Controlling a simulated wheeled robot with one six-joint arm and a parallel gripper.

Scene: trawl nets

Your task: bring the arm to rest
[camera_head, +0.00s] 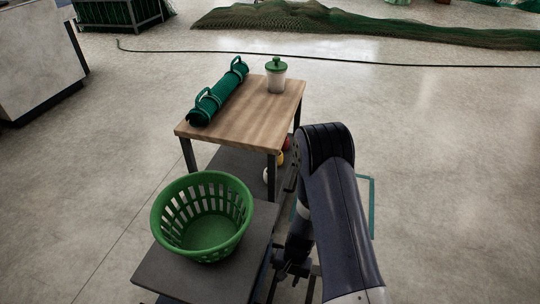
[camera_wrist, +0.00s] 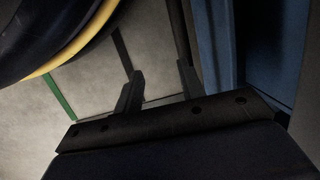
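My arm hangs folded down at the right of the wooden-topped table in the head view. My gripper (camera_head: 293,276) is low beside the dark lower platform, partly hidden by my arm. In the wrist view my gripper (camera_wrist: 158,80) shows two dark fingers standing apart, with only grey floor visible between them. It is open and empty.
A green basket (camera_head: 168,222) stands empty on the dark platform (camera_head: 180,272), left of my gripper. Open floor lies to the right.

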